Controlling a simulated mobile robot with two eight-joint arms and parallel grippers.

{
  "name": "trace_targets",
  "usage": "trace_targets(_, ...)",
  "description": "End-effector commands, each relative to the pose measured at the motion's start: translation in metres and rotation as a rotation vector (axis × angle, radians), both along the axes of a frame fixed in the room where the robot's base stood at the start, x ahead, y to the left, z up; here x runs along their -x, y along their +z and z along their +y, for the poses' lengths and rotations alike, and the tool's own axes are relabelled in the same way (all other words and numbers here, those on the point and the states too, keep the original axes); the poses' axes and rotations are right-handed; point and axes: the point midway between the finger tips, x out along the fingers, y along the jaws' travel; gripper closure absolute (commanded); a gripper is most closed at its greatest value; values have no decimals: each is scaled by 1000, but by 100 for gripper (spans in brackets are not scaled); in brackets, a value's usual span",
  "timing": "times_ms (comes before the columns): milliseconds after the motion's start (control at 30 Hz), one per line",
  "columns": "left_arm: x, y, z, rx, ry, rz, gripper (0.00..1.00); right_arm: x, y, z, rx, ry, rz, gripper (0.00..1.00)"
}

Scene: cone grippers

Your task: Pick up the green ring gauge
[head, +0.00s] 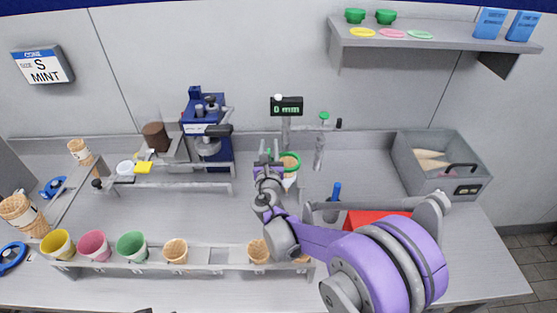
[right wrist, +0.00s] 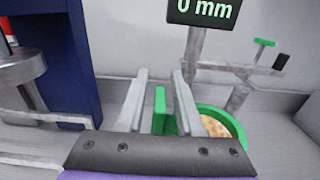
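The green ring gauge (head: 297,156) is around a waffle cone at the measuring stand, just below the 0 mm display (head: 287,106). In the right wrist view the ring (right wrist: 238,128) encircles the cone's top, and its upright green tab (right wrist: 160,110) rises at the left. My right gripper (head: 268,152) is at the ring's left side. Its two fingers (right wrist: 160,88) are apart, one on each side of the tab, with gaps visible. The gripper hides part of the ring's near side. My left gripper is not in view.
A blue press (head: 206,130) stands to the left of the gauge. A post with a green knob (head: 324,115) stands close on the right. A front rack (head: 215,268) holds several cups and cones. A grey bin (head: 440,183) is at the right, under a wall shelf (head: 440,42).

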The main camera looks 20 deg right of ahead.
Motion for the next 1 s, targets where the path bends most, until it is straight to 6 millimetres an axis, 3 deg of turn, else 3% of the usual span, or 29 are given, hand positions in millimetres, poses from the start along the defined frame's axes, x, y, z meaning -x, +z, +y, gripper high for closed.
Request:
trace_targets(33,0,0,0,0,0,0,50,0,0,0,0,0,0,76)
trace_targets(167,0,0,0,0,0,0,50,0,0,0,0,0,0,99)
trace_targets(667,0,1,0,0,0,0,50,0,3,0,0,0,0,100)
trace_targets(767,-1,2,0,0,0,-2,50,0,15,0,0,0,-1,100)
trace_targets(1000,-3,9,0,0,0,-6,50,0,64,0,-1,0,-1,100)
